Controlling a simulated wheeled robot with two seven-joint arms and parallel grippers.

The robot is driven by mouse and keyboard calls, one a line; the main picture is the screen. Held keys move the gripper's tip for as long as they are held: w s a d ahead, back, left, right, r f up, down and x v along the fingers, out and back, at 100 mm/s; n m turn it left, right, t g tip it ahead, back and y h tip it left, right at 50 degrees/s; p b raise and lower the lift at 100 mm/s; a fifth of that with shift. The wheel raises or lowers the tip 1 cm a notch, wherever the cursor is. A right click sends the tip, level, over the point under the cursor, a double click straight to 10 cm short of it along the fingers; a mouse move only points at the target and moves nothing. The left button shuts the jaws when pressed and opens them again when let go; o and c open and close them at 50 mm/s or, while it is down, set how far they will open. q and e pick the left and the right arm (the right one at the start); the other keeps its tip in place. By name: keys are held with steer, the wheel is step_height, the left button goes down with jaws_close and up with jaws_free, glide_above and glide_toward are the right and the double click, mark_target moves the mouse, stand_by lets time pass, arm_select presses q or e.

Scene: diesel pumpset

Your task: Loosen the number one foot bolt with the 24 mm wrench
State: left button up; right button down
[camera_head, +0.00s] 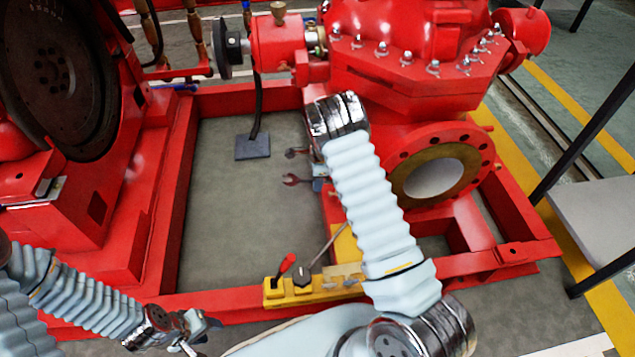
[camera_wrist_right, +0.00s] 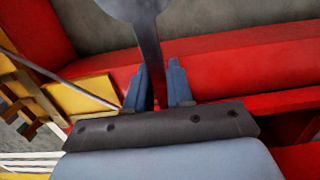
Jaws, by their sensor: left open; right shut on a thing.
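My right gripper (camera_wrist_right: 158,82) is shut on a wrench (camera_wrist_right: 147,38), whose dark shank stands between the two blue-grey fingers. The wrench head is cut off at the top of the right wrist view. In the head view the right gripper (camera_head: 320,178) is partly hidden under my right arm, and an open wrench jaw (camera_head: 291,180) sticks out to its left. A second jaw-like end (camera_head: 294,152) shows just above; I cannot tell what it belongs to. My left gripper (camera_head: 192,332) is open and empty at the lower left. I cannot make out the number one foot bolt.
A red base frame (camera_head: 183,190) surrounds bare grey floor. A yellow tool holder (camera_head: 318,290) with a red-handled tool (camera_head: 285,265) sits on its front rail. The red pump (camera_head: 400,65) with a flanged opening stands right, a large dark flywheel (camera_head: 55,80) left.

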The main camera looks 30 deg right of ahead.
steer(key=shift+f, duration=0.15)
steer(key=shift+f+b, duration=0.5)
steer(key=shift+s+f+n+g+p, duration=0.1)
steer(key=shift+s+n+p, duration=0.1)
steer(key=shift+s+n, duration=1.35)
steer(key=shift+s+r+n+g+p, duration=0.15)
steer(key=shift+s+n, duration=0.75)
steer(key=shift+s, duration=1.1)
steer(key=shift+s+f+n+g+p, duration=0.1)
steer(key=shift+s+f+n+p, duration=0.1)
steer(key=shift+s+n, duration=1.35)
steer(key=shift+s+d+n, duration=0.3)
steer(key=shift+s, duration=0.4)
steer(key=shift+s+d+n, duration=0.25)
steer(key=shift+s+n, duration=0.05)
steer(key=shift+s, duration=0.4)
